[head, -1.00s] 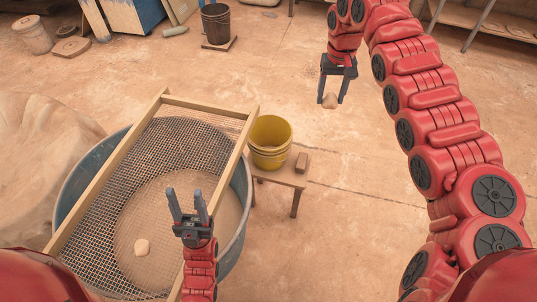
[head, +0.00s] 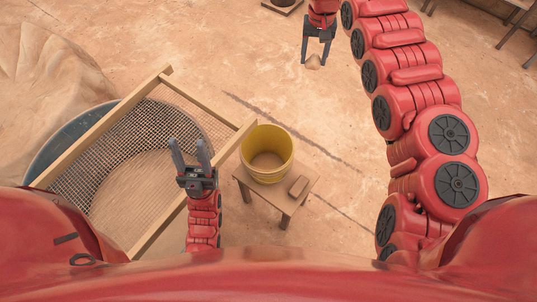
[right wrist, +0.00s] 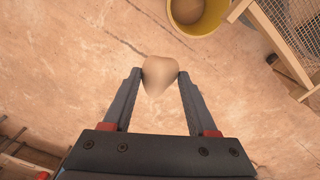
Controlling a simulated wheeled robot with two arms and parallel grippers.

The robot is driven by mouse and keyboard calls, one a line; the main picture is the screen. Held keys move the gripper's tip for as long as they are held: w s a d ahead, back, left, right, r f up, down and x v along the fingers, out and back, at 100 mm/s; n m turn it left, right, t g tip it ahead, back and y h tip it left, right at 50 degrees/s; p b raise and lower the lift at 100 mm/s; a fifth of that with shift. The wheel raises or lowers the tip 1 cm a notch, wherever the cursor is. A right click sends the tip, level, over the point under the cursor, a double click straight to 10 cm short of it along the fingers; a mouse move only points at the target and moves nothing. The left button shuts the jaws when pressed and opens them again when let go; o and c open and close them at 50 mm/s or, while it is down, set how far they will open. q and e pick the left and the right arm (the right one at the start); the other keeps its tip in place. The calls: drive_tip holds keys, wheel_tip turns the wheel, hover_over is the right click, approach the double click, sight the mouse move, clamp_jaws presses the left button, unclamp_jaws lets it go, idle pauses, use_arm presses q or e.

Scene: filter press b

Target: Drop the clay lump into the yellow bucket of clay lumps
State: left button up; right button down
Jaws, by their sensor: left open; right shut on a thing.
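The yellow bucket (head: 267,155) stands upright on a small wooden stool (head: 300,196), right of the sieve. Pale clay shows inside it; single lumps cannot be told apart. The bucket also shows at the top of the right wrist view (right wrist: 205,22). My right gripper (head: 316,58) is shut on the clay lump (head: 313,62), beyond and to the right of the bucket. In the right wrist view the lump (right wrist: 159,76) sits between the fingertips, above bare floor. My left gripper (head: 190,150) is open and empty over the sieve, left of the bucket.
A wood-framed mesh sieve (head: 130,150) lies across a large blue-grey tub (head: 60,140). A pale mound (head: 45,65) is at the far left. Floor between the lump and the bucket is clear.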

drive_tip(key=a+f+m, duration=0.1)
drive_tip(key=a+f, duration=0.7)
drive_tip(key=f, duration=0.4)
drive_tip(key=shift+s+f+m, duration=0.15)
drive_tip(key=shift+s+m, duration=0.15)
drive_tip(key=shift+s, duration=0.05)
idle(0.6)
drive_tip(key=shift+f, duration=0.15)
drive_tip(key=shift+s+a+f, duration=0.1)
drive_tip(key=shift+s, duration=0.1)
